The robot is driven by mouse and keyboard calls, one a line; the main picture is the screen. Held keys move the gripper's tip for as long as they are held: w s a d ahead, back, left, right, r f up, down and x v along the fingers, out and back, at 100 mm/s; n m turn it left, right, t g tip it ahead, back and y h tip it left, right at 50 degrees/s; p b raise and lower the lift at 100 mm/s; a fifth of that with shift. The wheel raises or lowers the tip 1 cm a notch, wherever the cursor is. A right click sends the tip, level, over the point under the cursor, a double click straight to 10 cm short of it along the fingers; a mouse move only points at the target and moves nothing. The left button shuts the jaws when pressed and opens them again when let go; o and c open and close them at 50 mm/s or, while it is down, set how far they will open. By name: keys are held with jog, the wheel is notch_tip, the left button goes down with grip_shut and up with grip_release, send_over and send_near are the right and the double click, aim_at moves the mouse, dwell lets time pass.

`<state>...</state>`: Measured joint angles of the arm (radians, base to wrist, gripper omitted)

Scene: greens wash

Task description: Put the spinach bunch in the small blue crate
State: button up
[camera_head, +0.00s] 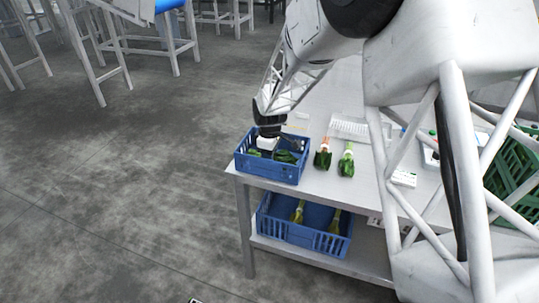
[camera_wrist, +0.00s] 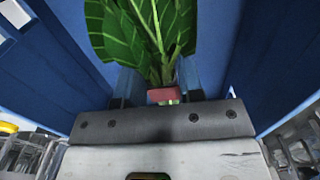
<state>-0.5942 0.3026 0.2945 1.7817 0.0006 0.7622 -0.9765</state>
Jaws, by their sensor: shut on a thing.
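The small blue crate (camera_head: 268,172) stands on the left end of the table, and my gripper (camera_head: 267,148) reaches down into it. Dark green leaves (camera_head: 287,156) show inside the crate. In the wrist view my gripper (camera_wrist: 160,82) is shut on a leafy green bunch, the spinach bunch (camera_wrist: 130,35), near its pinkish-red band. Its broad veined leaves point away from the gripper. Blue crate walls (camera_wrist: 275,55) rise on both sides. Whether the bunch touches the crate floor cannot be told.
Two leafy bunches lie right of the crate, one with an orange-red top (camera_head: 323,158) and one pale-stemmed (camera_head: 346,160). A white rack (camera_head: 350,128) lies behind them. A blue crate (camera_head: 275,226) with yellowish bunches sits on the lower shelf. A green crate (camera_head: 515,175) stands far right.

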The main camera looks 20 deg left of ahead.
jog(key=shift+f, duration=0.1)
jog(key=o, duration=1)
notch_tip(320, 180, up, 12)
dwell(1.0)
